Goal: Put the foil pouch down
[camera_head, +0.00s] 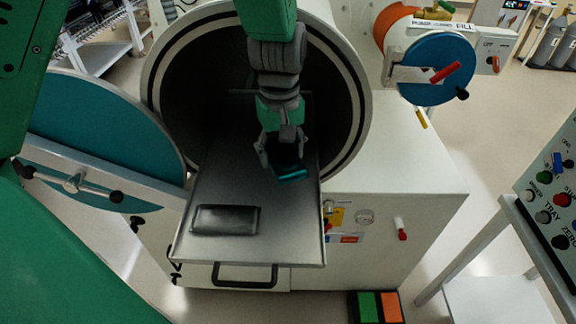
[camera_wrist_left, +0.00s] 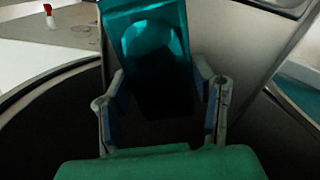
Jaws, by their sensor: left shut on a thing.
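The foil pouch (camera_head: 292,175) is a shiny teal packet held in my left gripper (camera_head: 281,160), above the inner part of the metal tray (camera_head: 285,222). In the left wrist view the pouch (camera_wrist_left: 145,35) stands out beyond the two fingers of the gripper (camera_wrist_left: 162,98), which are on either side of it. The gripper is shut on it. Its near end is dark and partly hidden between the fingers. Whether its lower edge touches the tray cannot be told. My right gripper is not in view.
A flat dark grey packet (camera_head: 225,219) lies on the tray's front left; bare tray lies right of it. The tray slides from a round port (camera_head: 357,100). A teal round door (camera_head: 95,135) stands open at left. A button panel (camera_head: 550,200) is at right.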

